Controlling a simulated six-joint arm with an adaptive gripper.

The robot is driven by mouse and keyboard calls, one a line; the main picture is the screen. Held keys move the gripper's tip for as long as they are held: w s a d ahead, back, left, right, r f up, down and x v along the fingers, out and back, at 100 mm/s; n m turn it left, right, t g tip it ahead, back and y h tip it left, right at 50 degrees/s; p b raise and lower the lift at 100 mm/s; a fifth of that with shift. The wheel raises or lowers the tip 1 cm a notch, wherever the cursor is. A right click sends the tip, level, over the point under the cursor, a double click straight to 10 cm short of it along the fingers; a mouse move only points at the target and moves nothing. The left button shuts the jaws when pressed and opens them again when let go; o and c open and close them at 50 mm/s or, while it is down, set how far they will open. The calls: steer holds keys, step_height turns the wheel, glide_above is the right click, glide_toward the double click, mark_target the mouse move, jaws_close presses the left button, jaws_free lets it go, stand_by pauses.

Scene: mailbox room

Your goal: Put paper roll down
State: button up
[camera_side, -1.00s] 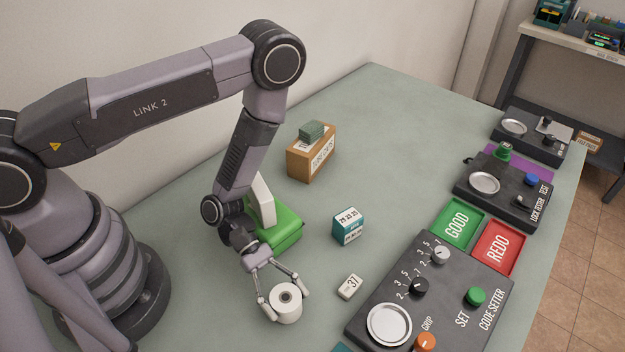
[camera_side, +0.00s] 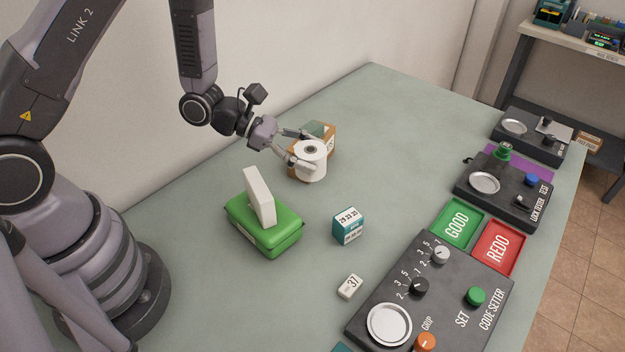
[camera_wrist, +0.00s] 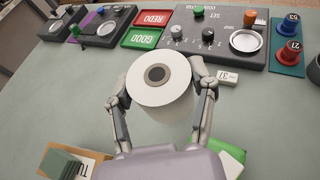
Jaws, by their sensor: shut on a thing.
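The paper roll (camera_side: 312,166) is white with a dark hollow core and stands upright between the fingers of my gripper (camera_side: 301,150). My gripper is shut on it. In the side view the roll overlaps the front of a brown cardboard box (camera_side: 327,160); I cannot tell exactly how high it is above the table. In the wrist view the roll (camera_wrist: 160,88) fills the middle, its top face toward the camera, with a finger of my gripper (camera_wrist: 162,92) on each side.
A green case (camera_side: 265,232) with a white block (camera_side: 258,196) on it stands to the left. A teal-and-white box (camera_side: 348,226) and a small white 37 tag (camera_side: 350,286) lie nearer the code setter (camera_side: 440,300). GOOD (camera_side: 457,222) and REDO (camera_side: 498,247) trays sit right. Table between is clear.

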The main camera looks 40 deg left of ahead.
steer(key=w+a+r+n+t+y, duration=0.65)
steer(key=w+a+r, duration=0.25)
steer(key=a+r, duration=0.15)
steer(key=s+d+f+m+g+h, duration=0.3)
steer(key=d+f+m+g+h, duration=0.25)
steer(key=d+f, duration=0.95)
glide_above(396, 205)
steer(key=s, duration=0.1)
steer(key=shift+n+t, duration=0.3)
step_height(396, 205, down, 8)
steer(key=shift+a+f, duration=0.1)
steer(key=shift+a, duration=0.05)
steer(key=shift+w+d+f, duration=0.2)
steer(key=shift+w+f, duration=0.2)
steer(key=shift+f, duration=0.15)
steer(key=shift+w+f, duration=0.1)
steer(key=shift+f, duration=1.45)
steer(key=shift+f, duration=0.1)
steer(key=o, duration=1.2)
steer(key=shift+c, duration=0.2)
